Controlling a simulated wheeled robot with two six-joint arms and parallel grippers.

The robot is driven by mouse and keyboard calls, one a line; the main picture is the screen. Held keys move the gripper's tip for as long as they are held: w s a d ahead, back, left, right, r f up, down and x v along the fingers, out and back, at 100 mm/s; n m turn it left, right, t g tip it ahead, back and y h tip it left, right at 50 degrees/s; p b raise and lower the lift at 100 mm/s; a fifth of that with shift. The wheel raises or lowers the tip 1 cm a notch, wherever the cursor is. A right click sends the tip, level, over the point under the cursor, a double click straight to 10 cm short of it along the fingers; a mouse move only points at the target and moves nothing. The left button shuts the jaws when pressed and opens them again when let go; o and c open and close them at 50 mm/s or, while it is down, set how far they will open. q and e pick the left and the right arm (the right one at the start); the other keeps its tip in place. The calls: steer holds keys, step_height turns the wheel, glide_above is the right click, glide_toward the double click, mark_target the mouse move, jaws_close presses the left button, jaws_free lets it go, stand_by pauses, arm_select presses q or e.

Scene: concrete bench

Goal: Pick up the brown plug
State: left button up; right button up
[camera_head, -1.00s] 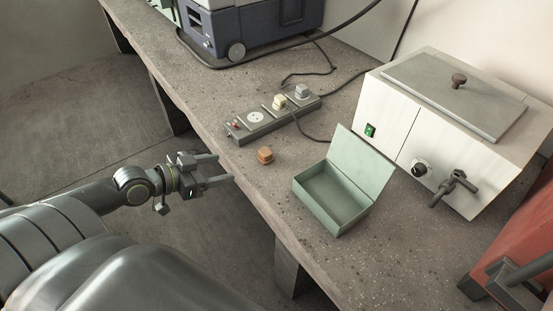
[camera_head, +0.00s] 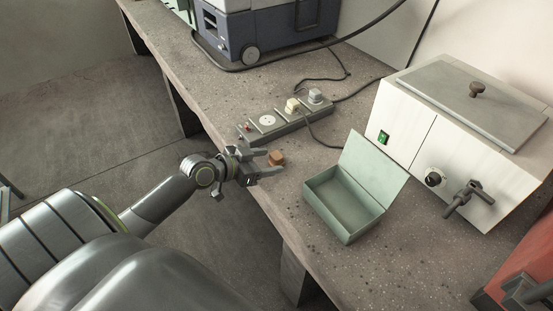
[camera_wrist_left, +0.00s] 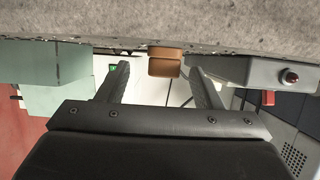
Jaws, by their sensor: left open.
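The brown plug (camera_head: 277,158) sits on the concrete bench near its front edge, between the power strip and the green box. My left gripper (camera_head: 271,163) is open at the bench edge, its fingers pointing towards the plug and its tips close to it. In the left wrist view the brown plug (camera_wrist_left: 165,62) shows in the gap between the two spread fingers of the left gripper (camera_wrist_left: 158,69). Nothing is held. I cannot tell whether a finger touches the plug. My right gripper is not in view.
A grey power strip (camera_head: 288,121) with two pale plugs lies behind. An open green box (camera_head: 331,212) stands to the right. A white lidded unit (camera_head: 405,125) is farther right, and a blue-grey case (camera_head: 275,35) is at the back. The bench between plug and box is clear.

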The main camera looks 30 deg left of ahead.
mark_target(272, 158)
arm_select(q)
steer(key=x, duration=0.4)
steer(key=shift+w+a+r, duration=0.1)
steer(key=shift+w+r, duration=0.1)
steer(key=shift+c, duration=0.4)
steer(key=c, duration=1)
